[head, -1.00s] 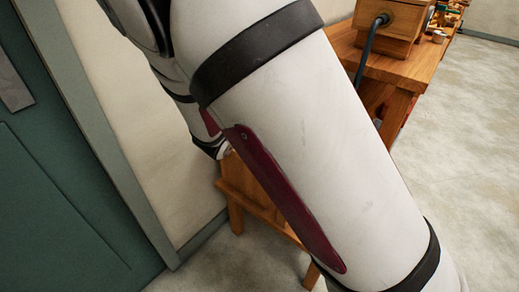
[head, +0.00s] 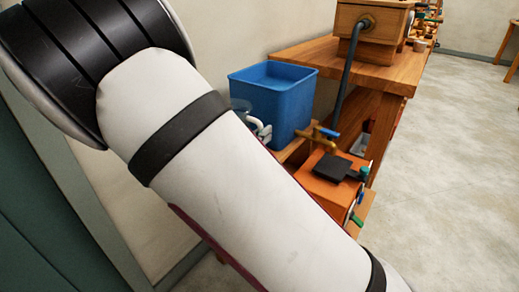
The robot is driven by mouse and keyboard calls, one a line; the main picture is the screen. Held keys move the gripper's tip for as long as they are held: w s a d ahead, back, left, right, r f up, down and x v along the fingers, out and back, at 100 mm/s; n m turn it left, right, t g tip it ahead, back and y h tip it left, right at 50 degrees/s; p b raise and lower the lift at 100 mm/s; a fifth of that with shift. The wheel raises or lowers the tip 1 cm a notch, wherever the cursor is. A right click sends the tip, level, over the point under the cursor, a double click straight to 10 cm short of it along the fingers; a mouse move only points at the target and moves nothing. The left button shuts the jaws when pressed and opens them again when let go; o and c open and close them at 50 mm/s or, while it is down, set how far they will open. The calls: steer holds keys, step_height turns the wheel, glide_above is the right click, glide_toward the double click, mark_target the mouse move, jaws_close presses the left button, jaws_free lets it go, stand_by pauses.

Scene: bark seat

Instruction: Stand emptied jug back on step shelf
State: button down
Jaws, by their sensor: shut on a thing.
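My own white arm link crosses the middle of the head view and hides much of what lies behind it. My gripper does not show; it is outside the picture or behind the arm. I cannot make out the jug for certain. A small clear, bluish piece and a pale curved piece (head: 259,129) show just past the arm's edge, left of the blue bin. I cannot tell whether they belong to the jug. A stepped wooden stand (head: 296,150) shows partly behind the arm, and I cannot tell whether it is the step shelf.
A blue open bin (head: 285,106) stands on the stand's upper level. Lower, to its right, is an orange box (head: 331,186) with a black pad and coloured knobs. A wooden bench (head: 385,75) with a wooden box and grey hose stands behind. The floor at right is clear.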

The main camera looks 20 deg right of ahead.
steer(key=shift+f+b, duration=0.55)
steer(key=shift+f, duration=1.15)
steer(key=c, duration=1.7)
jaws_free()
steer(key=shift+o, duration=0.2)
